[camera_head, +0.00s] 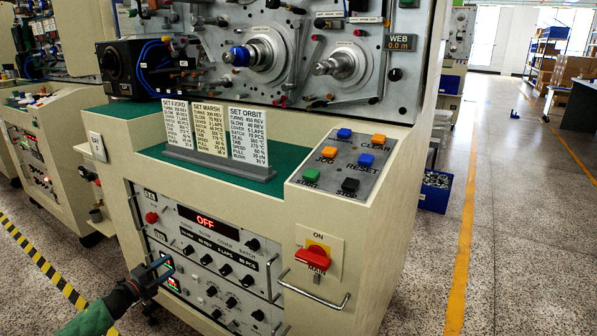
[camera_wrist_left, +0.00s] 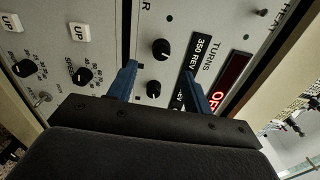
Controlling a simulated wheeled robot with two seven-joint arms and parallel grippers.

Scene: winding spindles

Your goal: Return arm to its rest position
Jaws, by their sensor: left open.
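My left gripper (camera_head: 168,268) is at the lower left in the head view, its green-sleeved arm coming in from the bottom left corner. It is open and empty, in front of the left part of the cream machine's control panel (camera_head: 215,262). In the left wrist view the two blue fingers of the left gripper (camera_wrist_left: 160,80) stand apart with black knobs (camera_wrist_left: 161,48) of the panel beyond them. I cannot tell whether the fingertips touch the panel. My right gripper is not in view.
A red main switch (camera_head: 312,257), a metal handle (camera_head: 315,293) and a display reading OFF (camera_head: 206,221) are on the machine front. Above are setting cards (camera_head: 248,135), a button box (camera_head: 345,165) and spindles (camera_head: 262,55).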

